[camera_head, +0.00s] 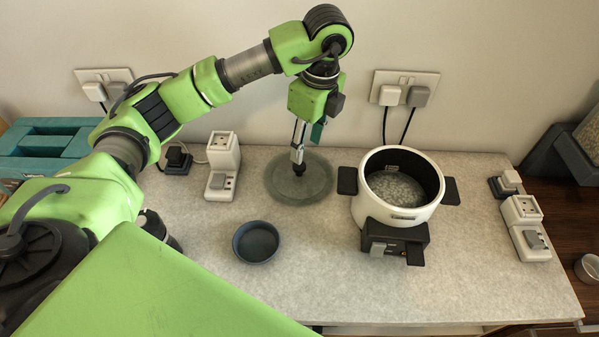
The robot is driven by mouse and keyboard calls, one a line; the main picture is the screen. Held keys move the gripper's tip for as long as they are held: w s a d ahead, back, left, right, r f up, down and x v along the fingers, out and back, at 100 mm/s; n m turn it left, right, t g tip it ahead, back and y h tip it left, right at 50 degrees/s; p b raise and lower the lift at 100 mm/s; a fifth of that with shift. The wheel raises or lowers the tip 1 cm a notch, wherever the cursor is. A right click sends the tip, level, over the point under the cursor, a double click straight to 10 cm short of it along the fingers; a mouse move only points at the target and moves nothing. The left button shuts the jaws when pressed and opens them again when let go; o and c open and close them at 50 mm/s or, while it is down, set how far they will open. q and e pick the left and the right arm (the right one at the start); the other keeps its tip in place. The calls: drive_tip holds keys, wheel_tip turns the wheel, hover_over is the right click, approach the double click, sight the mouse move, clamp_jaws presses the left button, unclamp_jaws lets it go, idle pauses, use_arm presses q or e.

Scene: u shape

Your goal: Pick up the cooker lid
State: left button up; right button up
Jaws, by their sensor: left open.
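The cooker lid (316,184) is a round, grey, see-through disc with a dark knob at its middle. It lies flat on the counter to the left of the cooker. The cooker (398,215) is a white pot with black side handles and a dark control box, open at the top with pale grains inside. My left gripper (299,168) points straight down over the lid's middle, with its fingertips at the knob. It is open; the picture does not clearly show whether the fingers touch the knob. My right gripper is not in view.
A dark blue bowl (256,242) stands on the counter (330,290) in front of the lid. White power sockets (222,165) stand behind left, and more sockets (525,228) stand at the right edge. The front middle of the counter is clear.

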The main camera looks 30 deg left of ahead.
sight(300, 166)
use_arm(q)
drive_tip(key=f, duration=0.3)
drive_tip(key=shift+w+a+p, duration=0.2)
drive_tip(key=shift+a+p, duration=0.1)
drive_tip(key=shift+p, duration=0.05)
drive_tip(key=shift+a+f, duration=0.1)
drive_tip(key=shift+f, duration=0.05)
drive_tip(key=f+p, duration=0.1)
drive_tip(key=f, duration=0.1)
drive_tip(key=a+f+p, duration=0.1)
drive_tip(key=f, duration=0.1)
drive_tip(key=shift+a+f, duration=0.1)
drive_tip(key=shift+a, duration=0.05)
drive_tip(key=shift+f, duration=0.25)
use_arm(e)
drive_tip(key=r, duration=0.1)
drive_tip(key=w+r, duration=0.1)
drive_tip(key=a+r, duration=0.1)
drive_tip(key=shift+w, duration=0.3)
use_arm(q)
drive_tip(key=c, duration=1.1)
clamp_jaws()
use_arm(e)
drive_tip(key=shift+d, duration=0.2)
